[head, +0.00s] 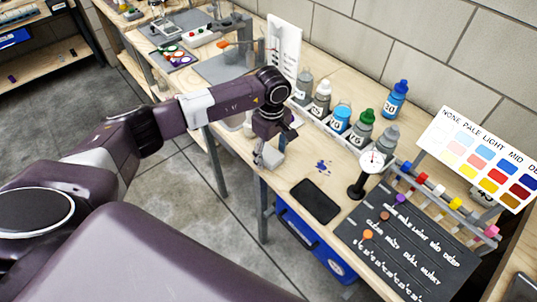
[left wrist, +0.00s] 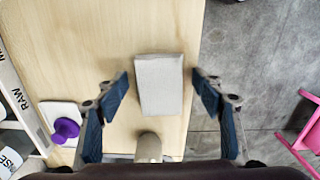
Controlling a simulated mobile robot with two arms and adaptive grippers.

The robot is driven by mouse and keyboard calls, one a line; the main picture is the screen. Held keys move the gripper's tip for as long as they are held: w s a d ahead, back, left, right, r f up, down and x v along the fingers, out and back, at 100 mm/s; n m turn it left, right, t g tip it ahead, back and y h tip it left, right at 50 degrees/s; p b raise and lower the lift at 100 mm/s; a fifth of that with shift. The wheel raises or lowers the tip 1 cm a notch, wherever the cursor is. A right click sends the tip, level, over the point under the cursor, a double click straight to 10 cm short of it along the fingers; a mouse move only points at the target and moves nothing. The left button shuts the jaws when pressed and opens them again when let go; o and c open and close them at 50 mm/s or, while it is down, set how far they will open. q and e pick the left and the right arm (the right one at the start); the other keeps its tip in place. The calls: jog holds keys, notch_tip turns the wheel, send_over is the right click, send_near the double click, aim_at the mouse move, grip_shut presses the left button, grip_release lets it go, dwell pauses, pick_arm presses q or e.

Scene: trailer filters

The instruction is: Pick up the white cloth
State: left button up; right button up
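The white cloth (left wrist: 159,84) is a folded, block-shaped pale piece on the wooden table, close to the table edge in the left wrist view. In the head view it shows as a light patch (head: 271,156) just below my left gripper (head: 268,140). In the left wrist view my left gripper (left wrist: 162,97) is open, with one blue-padded finger on each side of the cloth and a gap on both sides. My right gripper is in neither view.
Numbered bottles (head: 341,117) stand in a row behind the cloth. A dial gauge (head: 371,161), a black pad (head: 315,201) and a blue stain (head: 323,167) are to the right. A purple-knobbed item (left wrist: 66,129) and a pale cylinder (left wrist: 149,146) are near the gripper.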

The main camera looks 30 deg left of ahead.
aim_at(271, 155)
pick_arm(q)
jog(key=c, duration=1)
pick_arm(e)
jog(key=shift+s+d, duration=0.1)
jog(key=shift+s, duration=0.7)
pick_arm(q)
jog(key=shift+r, duration=0.2)
jog(key=shift+c, duration=0.2)
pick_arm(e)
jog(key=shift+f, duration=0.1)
pick_arm(q)
notch_tip(271, 155, up, 20)
jog(key=b, duration=0.4)
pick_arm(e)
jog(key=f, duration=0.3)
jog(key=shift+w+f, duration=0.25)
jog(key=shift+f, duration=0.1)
pick_arm(q)
jog(key=shift+f, duration=0.15)
